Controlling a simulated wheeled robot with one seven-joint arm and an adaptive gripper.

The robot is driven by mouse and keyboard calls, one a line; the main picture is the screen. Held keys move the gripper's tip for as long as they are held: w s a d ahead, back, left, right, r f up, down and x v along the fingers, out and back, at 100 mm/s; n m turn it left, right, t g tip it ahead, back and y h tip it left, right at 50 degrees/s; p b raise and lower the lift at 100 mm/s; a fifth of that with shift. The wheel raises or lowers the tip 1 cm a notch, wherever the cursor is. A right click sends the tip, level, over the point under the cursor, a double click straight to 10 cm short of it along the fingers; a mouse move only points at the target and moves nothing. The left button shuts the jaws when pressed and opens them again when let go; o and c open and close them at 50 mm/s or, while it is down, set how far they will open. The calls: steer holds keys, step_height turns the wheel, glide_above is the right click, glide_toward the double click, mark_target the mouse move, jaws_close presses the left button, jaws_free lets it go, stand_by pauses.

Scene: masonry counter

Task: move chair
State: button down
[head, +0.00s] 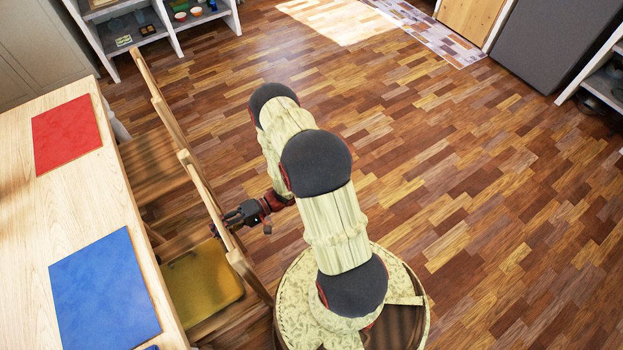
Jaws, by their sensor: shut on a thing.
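The near wooden chair (208,200) stands at the right side of the table, with its slim back facing me. A yellow seat (202,283) shows under its back, partly hidden by the back and table. My gripper (229,219) is shut on the back of this chair, reaching it from the right. The exact contact of the fingers is small and hard to make out. A second wooden chair (158,100) stands farther along the same table side, its back almost in line with the near one.
The wooden table (60,215) at left carries a red mat (66,133) and a blue mat (103,293). White shelves (150,35) stand at the back left. A dark grey block (565,40) is at the back right. The wooden floor (480,200) is broadly clear on the right.

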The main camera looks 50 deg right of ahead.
steer(key=shift+s+a, duration=0.1)
steer(key=c, duration=0.8)
jaws_free()
steer(key=shift+r, duration=0.1)
steer(key=shift+d, duration=0.2)
steer(key=b+v, duration=0.2)
steer(key=v, duration=0.9)
steer(key=shift+d, duration=0.4)
